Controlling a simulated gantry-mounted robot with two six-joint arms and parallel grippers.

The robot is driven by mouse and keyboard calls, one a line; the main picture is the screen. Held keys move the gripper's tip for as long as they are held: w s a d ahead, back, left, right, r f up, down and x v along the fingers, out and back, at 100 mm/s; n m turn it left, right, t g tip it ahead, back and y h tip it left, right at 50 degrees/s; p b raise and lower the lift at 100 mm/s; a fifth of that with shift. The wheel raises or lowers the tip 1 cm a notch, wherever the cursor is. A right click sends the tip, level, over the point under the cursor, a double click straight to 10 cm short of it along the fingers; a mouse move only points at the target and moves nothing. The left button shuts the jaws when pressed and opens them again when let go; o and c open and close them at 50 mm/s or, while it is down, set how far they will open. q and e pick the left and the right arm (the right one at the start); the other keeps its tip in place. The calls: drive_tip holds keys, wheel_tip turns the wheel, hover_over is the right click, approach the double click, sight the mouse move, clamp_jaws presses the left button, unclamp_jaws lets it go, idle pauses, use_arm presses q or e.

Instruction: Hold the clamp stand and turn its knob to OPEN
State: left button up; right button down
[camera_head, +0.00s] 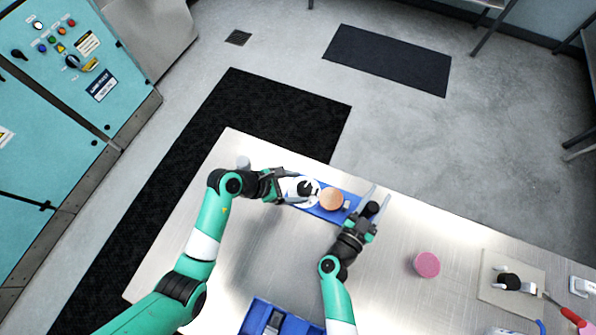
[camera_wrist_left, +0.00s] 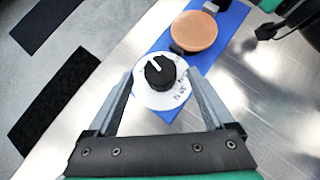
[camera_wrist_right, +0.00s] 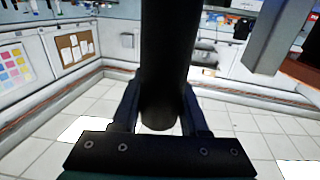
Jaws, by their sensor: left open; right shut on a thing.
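The clamp stand has a blue base (camera_head: 350,199), a white dial with a black knob (camera_head: 305,187), an orange disc (camera_head: 331,198) and a black post (camera_head: 373,208). In the left wrist view the knob (camera_wrist_left: 160,72) has a white pointer line aimed up and left; the dial lettering is too small to read. My left gripper (camera_head: 300,190) is open, its fingers on either side of the dial, apart from the knob. My right gripper (camera_head: 379,197) is shut on the black post, which stands between its fingers in the right wrist view (camera_wrist_right: 165,60).
A pink disc (camera_head: 427,264) lies to the right on the metal table (camera_head: 270,250). A blue bin (camera_head: 255,315) stands at the front edge. A beige board (camera_head: 490,285) with a black part and a red-handled tool (camera_head: 572,315) are at the far right.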

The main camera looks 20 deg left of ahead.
use_arm(q)
drive_tip(key=v, duration=0.8)
drive_tip(key=w+d+r+m+g+y, duration=0.1)
drive_tip(key=w+d+r+y, duration=0.1)
drive_tip(key=w+d+r, duration=0.1)
drive_tip(key=shift+w+d+r+g, duration=0.4)
drive_tip(key=shift+w+d, duration=0.1)
drive_tip(key=shift+d, duration=0.25)
drive_tip(key=shift+c, duration=0.4)
